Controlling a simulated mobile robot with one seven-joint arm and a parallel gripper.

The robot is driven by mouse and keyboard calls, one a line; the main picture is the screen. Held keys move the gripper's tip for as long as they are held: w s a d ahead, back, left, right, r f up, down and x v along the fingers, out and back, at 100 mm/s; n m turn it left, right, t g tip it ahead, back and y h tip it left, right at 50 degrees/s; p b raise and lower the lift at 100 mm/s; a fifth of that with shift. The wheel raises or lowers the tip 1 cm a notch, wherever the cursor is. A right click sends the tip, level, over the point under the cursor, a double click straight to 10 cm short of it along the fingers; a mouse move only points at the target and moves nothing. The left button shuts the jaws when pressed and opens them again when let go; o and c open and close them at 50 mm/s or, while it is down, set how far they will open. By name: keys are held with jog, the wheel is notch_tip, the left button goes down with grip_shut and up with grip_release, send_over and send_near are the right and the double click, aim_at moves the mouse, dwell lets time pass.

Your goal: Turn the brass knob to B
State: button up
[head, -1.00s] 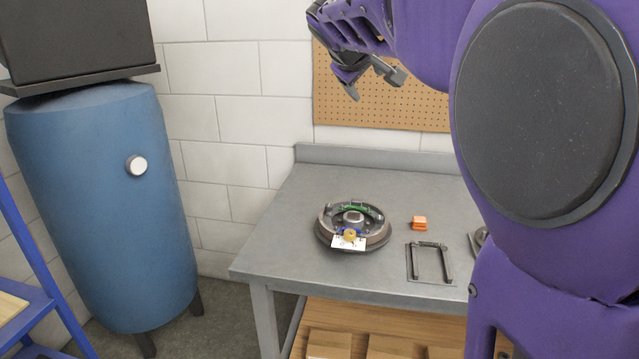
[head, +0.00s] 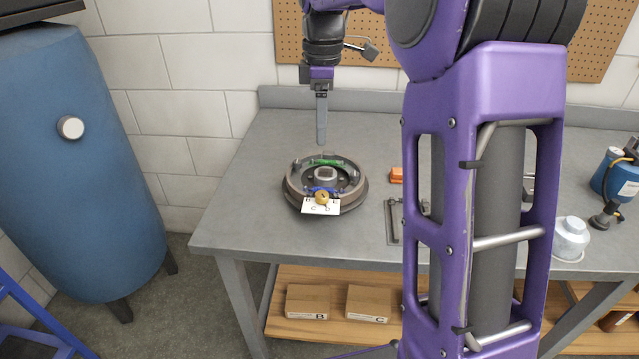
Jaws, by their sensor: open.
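The brass knob (head: 321,198) is a small round piece at the front edge of a round brake-drum-like assembly (head: 291,194) on the grey workbench. A white label card (head: 312,209) with letters sits just under the knob; a C and what may be a D or B show, too small to read surely. My gripper (head: 322,140) points down above and behind the assembly, apart from it and from the knob. It is open and empty; only one finger shows clearly, seen edge-on.
The bench's left part is clear.

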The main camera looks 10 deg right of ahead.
aim_at(322, 194)
notch_tip(322, 194, down, 17)
jog(key=b, duration=0.3)
grip_shut()
dwell(0.4)
